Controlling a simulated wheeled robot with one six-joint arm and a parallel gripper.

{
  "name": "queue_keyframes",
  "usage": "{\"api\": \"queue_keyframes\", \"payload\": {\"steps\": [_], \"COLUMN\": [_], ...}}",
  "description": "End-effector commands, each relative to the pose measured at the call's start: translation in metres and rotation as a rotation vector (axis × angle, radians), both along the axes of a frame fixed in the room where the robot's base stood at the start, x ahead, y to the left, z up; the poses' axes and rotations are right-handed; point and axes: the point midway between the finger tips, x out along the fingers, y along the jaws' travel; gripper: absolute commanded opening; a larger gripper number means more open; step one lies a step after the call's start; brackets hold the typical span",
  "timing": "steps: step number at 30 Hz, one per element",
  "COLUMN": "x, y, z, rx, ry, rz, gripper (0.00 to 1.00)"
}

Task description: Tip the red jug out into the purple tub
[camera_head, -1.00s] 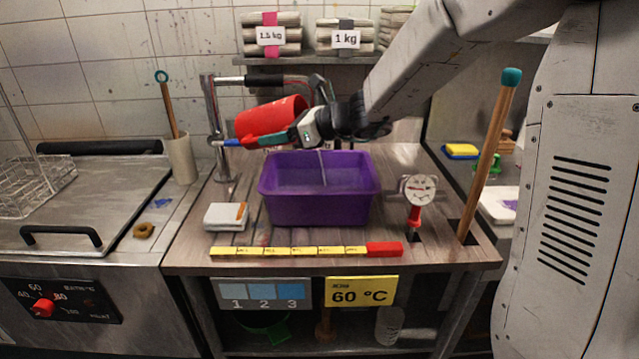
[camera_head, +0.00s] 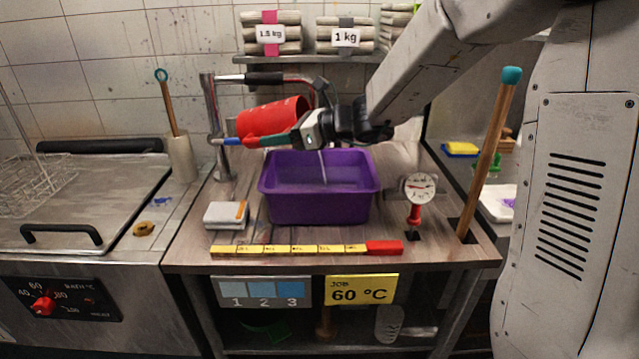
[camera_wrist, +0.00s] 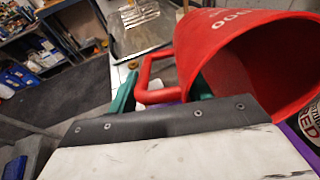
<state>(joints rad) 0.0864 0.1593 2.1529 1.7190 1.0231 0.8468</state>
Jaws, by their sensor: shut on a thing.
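The red jug (camera_head: 268,118) is tilted far over on its side above the back of the purple tub (camera_head: 318,207). Its open mouth faces right in the head view. My gripper (camera_head: 283,139), with teal fingers, is shut on the jug's handle. The wrist view shows the handle (camera_wrist: 150,72) at the fingers and the wide mouth of the jug (camera_wrist: 215,42). A thin pale streak (camera_head: 323,168) runs down into the tub below my gripper; it looks like liquid. The jug's inside is hidden in the head view.
A tap (camera_head: 215,125) stands behind left of the tub. A red-stemmed dial (camera_head: 419,188) and a tall wooden stick (camera_head: 488,155) stand at the right. A white box (camera_head: 225,214) and a yellow strip (camera_head: 290,249) lie in front.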

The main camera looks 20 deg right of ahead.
Motion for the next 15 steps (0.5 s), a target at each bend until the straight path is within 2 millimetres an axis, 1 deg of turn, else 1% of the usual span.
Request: {"api": "queue_keyframes", "payload": {"steps": [15], "x": [-0.001], "y": [-0.0015], "z": [-0.0036], "rx": [0.025], "ry": [-0.018], "rz": [0.001], "gripper": [0.0]}}
